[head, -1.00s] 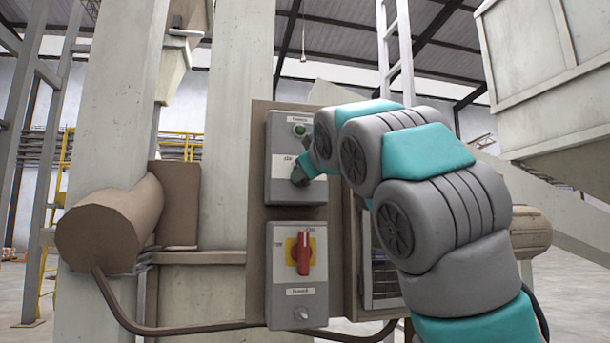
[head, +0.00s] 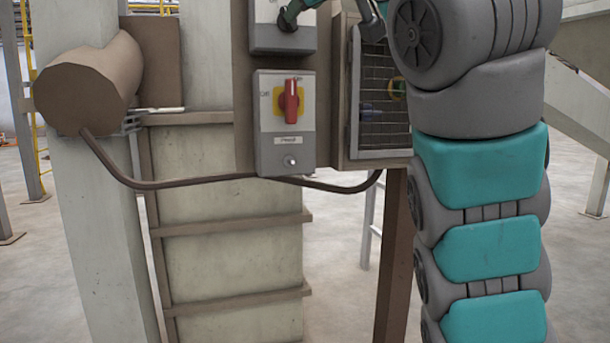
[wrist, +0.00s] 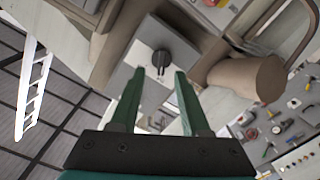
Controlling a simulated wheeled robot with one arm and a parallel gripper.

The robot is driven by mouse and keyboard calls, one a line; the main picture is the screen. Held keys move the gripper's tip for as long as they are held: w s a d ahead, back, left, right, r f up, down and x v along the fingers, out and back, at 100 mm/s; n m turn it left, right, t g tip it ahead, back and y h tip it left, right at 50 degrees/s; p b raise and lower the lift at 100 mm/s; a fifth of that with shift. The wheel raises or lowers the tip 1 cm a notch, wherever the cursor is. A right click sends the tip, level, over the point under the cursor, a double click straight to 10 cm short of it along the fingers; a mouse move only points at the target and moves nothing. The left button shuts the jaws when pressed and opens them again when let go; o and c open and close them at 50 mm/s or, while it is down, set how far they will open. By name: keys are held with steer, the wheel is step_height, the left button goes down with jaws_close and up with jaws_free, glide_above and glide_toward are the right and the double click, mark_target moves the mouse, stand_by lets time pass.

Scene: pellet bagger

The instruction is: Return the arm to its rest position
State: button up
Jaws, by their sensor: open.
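My arm (head: 480,175) rises along the right side of the head view and bends out of the top of the frame. My gripper (wrist: 159,73) is open in the wrist view, its two green fingers apart with nothing held between them. A black knob (wrist: 161,60) on a grey box face (wrist: 140,85) shows just past the fingertips; I cannot tell if they touch it. In the head view the finger ends show at the top edge, by the upper grey control box (head: 268,38). The rest of the gripper is out of that view.
Below is a second grey box (head: 285,150) with a red rotary handle (head: 291,102), upright on a yellow plate. A mesh-fronted cabinet (head: 383,110) stands close to my arm. A brown motor (head: 85,85) and a cable (head: 150,184) are at left. Floor (head: 345,290) shows clear behind.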

steer(key=w+d+f+m+g+h, duration=0.2)
steer(key=w+d+f+m, duration=0.1)
steer(key=w+d+f, duration=0.15)
steer(key=s+d+f+m+g+h+p, duration=0.1)
steer(key=d+f+m+g, duration=0.25)
steer(key=f, duration=0.65)
steer(key=s+d+f+m+g+h+p, duration=0.1)
steer(key=s+d+f+m+g, duration=0.3)
steer(key=f, duration=0.7)
steer(key=s+d+f+n+g+p, duration=0.1)
steer(key=s+f+g, duration=0.8)
steer(key=s+f, duration=2.4)
step_height(320, 180, down, 3)
steer(key=shift+s+d+h+p, duration=0.3)
steer(key=shift+s+d+p, duration=0.1)
steer(key=shift+d, duration=0.6)
steer(key=shift+n, duration=0.25)
